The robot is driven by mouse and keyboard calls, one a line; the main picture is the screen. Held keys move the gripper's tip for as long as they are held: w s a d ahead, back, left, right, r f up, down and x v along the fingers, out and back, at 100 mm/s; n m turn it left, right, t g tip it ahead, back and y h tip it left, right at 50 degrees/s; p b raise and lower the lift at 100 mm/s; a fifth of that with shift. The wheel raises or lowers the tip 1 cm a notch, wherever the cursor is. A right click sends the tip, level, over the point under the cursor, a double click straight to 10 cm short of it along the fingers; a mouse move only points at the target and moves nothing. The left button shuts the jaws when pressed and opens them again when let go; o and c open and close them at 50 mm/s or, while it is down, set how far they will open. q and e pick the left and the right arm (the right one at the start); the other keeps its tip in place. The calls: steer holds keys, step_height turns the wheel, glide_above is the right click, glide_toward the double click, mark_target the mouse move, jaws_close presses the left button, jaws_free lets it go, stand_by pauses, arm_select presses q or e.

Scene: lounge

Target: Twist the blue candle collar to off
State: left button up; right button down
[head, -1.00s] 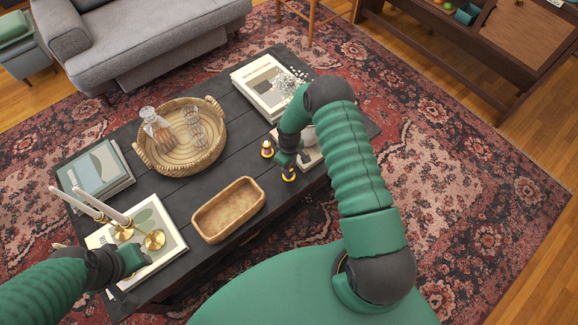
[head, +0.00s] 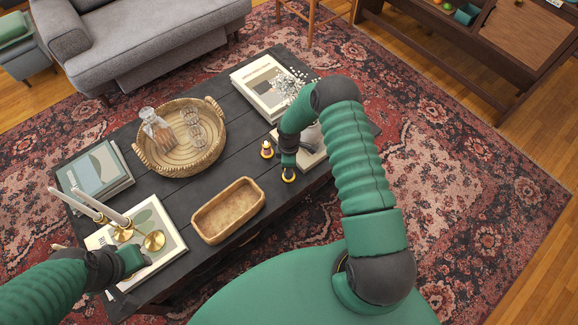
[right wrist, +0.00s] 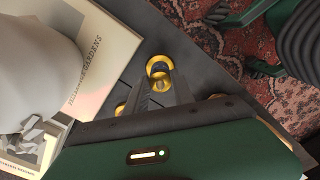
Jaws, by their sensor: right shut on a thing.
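My right gripper (head: 288,170) points down at the near right edge of the dark coffee table, shut on a small brass candle (head: 289,179). Only its gold base shows in the head view. In the right wrist view, a gold ring (right wrist: 159,61) shows at the fingertips (right wrist: 161,85). No blue shows on it, and the fingers hide most of its collar.
A wooden tray (head: 228,210) lies left of the right gripper. A round wicker tray (head: 180,162) holds a decanter and glasses. Books (head: 262,87) lie at the table's far end, and a book (right wrist: 104,62) with a white vase (right wrist: 35,70) is close beside the right gripper.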

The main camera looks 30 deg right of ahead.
steer(key=shift+s+f, duration=0.1)
steer(key=c, duration=1.1)
jaws_free()
steer(key=shift+o, duration=0.2)
step_height(320, 180, up, 17)
steer(key=p, duration=0.2)
steer(key=shift+p, duration=0.3)
steer(key=shift+f, duration=0.1)
